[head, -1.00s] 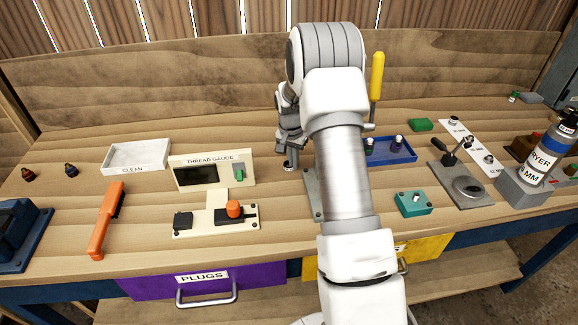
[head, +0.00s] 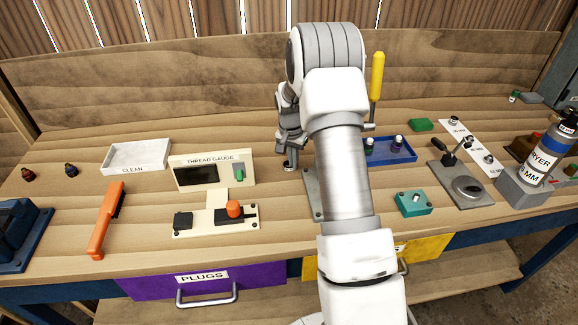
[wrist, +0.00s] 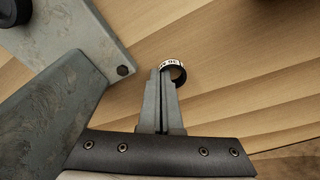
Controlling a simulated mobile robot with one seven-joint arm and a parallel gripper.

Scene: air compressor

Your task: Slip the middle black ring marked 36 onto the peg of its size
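The black ring (wrist: 179,76) with a white marked band shows in the wrist view at my fingertips; the marking looks like 36 but is small. My gripper (wrist: 161,74) has its two fingers close together, with the ring's near wall at their tips. The rest of the ring sticks out to the right. In the head view my gripper (head: 290,160) is over the bench, left of my forearm, with the ring small and dark at its tip. I cannot make out a peg of the ring's size; my arm hides part of the bench.
A grey metal plate (wrist: 70,30) with a bolt lies beside my gripper. The thread gauge (head: 212,170) stands to the left, and a blue tray (head: 390,157) lies right of my arm. A yellow-handled tool (head: 376,78) stands behind. Bare wood surrounds the ring.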

